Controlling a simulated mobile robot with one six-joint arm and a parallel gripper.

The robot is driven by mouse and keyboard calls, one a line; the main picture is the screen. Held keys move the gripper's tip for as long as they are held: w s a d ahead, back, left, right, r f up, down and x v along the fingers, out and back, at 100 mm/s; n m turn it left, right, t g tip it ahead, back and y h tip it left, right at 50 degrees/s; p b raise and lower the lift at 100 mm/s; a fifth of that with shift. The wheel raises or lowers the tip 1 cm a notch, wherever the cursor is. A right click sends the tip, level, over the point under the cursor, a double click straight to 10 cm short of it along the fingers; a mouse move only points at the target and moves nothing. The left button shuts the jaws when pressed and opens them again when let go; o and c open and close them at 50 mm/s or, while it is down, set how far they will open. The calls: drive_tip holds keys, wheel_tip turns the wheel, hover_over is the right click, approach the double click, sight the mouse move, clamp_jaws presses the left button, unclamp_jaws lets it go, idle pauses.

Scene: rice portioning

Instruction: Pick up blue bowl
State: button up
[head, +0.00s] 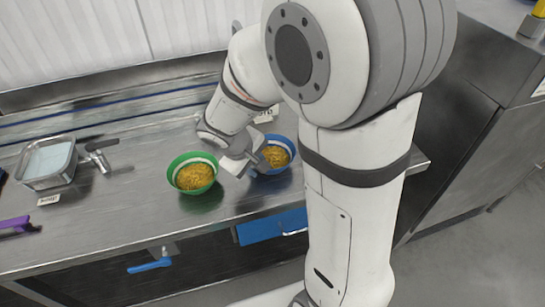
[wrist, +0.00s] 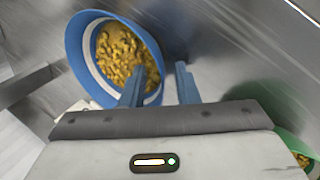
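The blue bowl (head: 290,147) holds yellow-brown food and sits on the metal counter, partly hidden by my gripper (head: 256,160) in the head view. In the wrist view the blue bowl (wrist: 77,45) is at the upper left, with a white band inside its rim. My gripper (wrist: 160,72) is open there, with a gap between its two blue-grey fingers. The left finger is over the food inside the rim and the right finger is outside it. The bowl's near wall lies between them. Contact with the wall cannot be told.
A green bowl (head: 176,164) of similar food stands just left of the blue one; its edge shows in the wrist view (wrist: 262,93). A metal pan (head: 47,180) and a purple-handled tool (head: 14,224) are further left. The counter (head: 120,180) between is mostly clear.

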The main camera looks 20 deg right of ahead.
drive_tip(key=shift+c, duration=0.2)
clamp_jaws()
drive_tip(key=shift+r, duration=0.1)
wheel_tip(320, 180, up, 9)
drive_tip(key=shift+r, duration=0.15)
drive_tip(key=shift+f+b, duration=1.9)
drive_tip(key=shift+f, duration=0.35)
drive_tip(key=shift+w, duration=0.1)
